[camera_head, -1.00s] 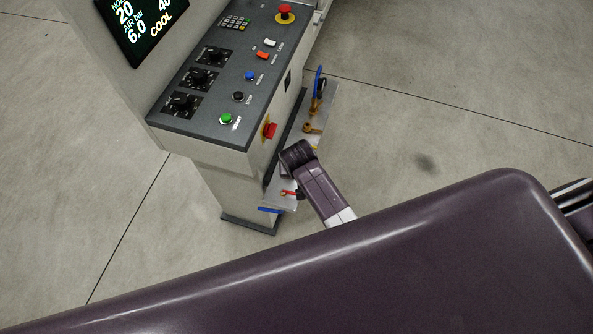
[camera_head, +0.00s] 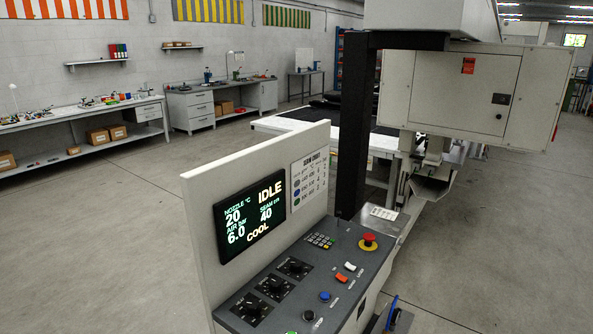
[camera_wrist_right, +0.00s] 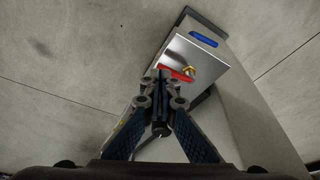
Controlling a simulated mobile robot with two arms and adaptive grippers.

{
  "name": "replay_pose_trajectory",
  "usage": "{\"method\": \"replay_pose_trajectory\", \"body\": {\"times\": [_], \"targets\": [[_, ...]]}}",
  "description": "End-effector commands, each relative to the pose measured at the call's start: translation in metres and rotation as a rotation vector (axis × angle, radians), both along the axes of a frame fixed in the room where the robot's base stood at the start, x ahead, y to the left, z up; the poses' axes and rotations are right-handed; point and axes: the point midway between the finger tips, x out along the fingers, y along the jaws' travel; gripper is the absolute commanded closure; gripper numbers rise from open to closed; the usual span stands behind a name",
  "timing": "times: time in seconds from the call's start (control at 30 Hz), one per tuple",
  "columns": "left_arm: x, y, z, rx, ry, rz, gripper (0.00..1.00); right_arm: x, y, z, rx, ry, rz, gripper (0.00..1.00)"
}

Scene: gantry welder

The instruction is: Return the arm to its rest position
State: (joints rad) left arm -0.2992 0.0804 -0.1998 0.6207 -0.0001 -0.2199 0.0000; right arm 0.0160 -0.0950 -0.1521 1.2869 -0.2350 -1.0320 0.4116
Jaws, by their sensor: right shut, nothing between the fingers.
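My right gripper (camera_wrist_right: 160,128) shows in the right wrist view, its two dark fingers brought together with nothing between them. Beyond the fingertips is a metal plate (camera_wrist_right: 207,58) with a red lever (camera_wrist_right: 175,72), a brass fitting (camera_wrist_right: 189,71) and a blue handle (camera_wrist_right: 203,40). The fingers overlap the plate's lower left edge in the picture; I cannot tell whether they touch it. In the head view no arm or gripper of mine shows. My left gripper is in neither view.
The control console (camera_head: 320,285) stands in front, its screen (camera_head: 251,215) reading IDLE. The gantry machine (camera_head: 450,90) is behind it on the right. A workbench (camera_head: 90,115) and a drawer desk (camera_head: 195,108) line the back wall. Open floor (camera_head: 120,230) lies to the left.

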Motion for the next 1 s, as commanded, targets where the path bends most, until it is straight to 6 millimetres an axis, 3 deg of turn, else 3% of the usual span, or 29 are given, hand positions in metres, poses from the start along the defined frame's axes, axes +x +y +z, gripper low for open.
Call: {"method": "replay_pose_trajectory", "body": {"times": [0.03,0.1,0.17,0.3,0.43,0.6,0.77,1.0], "targets": [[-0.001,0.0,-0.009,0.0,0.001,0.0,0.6,-0.025,-0.004,-0.037,-0.005,0.032,0.036,1.0],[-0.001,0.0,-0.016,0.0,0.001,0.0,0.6,-0.057,-0.007,-0.076,-0.003,0.059,0.089,1.0],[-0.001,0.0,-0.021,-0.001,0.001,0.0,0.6,-0.087,-0.011,-0.107,-0.001,0.079,0.133,1.0],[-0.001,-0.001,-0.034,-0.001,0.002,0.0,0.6,-0.169,-0.025,-0.176,0.004,0.134,0.227,1.0],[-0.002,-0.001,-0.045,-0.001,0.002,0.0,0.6,-0.25,-0.044,-0.223,0.006,0.176,0.299,1.0],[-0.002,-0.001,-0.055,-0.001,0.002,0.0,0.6,-0.332,-0.068,-0.256,-0.001,0.213,0.362,1.0],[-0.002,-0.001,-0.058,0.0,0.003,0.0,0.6,-0.369,-0.08,-0.265,-0.005,0.224,0.387,1.0],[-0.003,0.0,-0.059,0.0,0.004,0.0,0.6,-0.373,-0.081,-0.267,-0.007,0.223,0.392,1.0]]}}
